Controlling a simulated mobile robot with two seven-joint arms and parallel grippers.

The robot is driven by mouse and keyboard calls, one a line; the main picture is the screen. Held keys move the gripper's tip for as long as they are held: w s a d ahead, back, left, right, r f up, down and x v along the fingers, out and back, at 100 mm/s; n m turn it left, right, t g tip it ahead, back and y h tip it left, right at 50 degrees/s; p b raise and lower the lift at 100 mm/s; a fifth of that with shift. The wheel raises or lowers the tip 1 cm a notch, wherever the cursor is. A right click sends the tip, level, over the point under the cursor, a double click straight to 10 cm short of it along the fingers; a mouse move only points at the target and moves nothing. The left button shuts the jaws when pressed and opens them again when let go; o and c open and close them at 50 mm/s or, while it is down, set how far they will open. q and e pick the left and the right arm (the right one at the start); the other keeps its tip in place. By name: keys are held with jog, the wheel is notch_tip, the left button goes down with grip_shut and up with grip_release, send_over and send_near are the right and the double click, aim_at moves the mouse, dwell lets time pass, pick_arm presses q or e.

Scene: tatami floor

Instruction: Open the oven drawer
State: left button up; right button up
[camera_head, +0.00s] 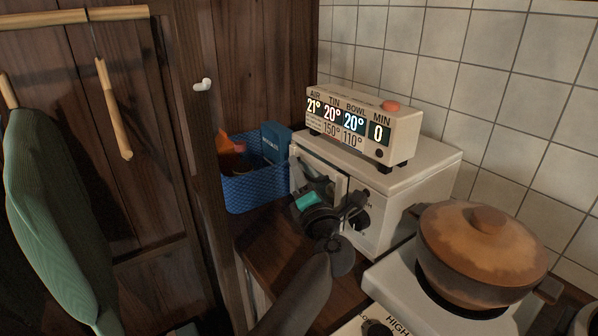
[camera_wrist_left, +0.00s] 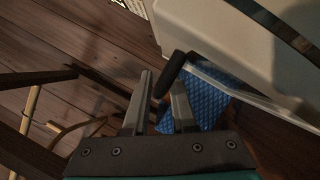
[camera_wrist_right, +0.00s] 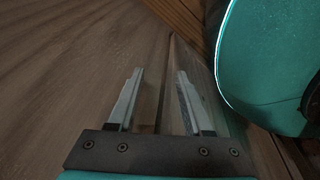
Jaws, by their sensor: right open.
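The oven (camera_head: 403,193) is a white countertop box with dark knobs on its front, below the tiled wall. It also shows in the left wrist view as a pale body (camera_wrist_left: 225,35). My left gripper (camera_head: 314,186) is at the oven's front and hides part of it. In the left wrist view, its fingers (camera_wrist_left: 162,78) stand apart, with a dark handle (camera_wrist_left: 176,70) at the fingertips; a firm hold is not visible. My right gripper (camera_wrist_right: 159,73) is open and empty in the right wrist view, away from the oven.
A display unit (camera_head: 363,125) sits on the oven. A blue basket (camera_head: 249,187) stands left of it. A lidded brown pot (camera_head: 480,255) sits on a stove at the right. A green garment (camera_head: 48,200) hangs at the left.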

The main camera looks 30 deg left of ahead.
pick_arm(q)
jog(key=shift+c, duration=0.3)
grip_shut()
dwell(1.1)
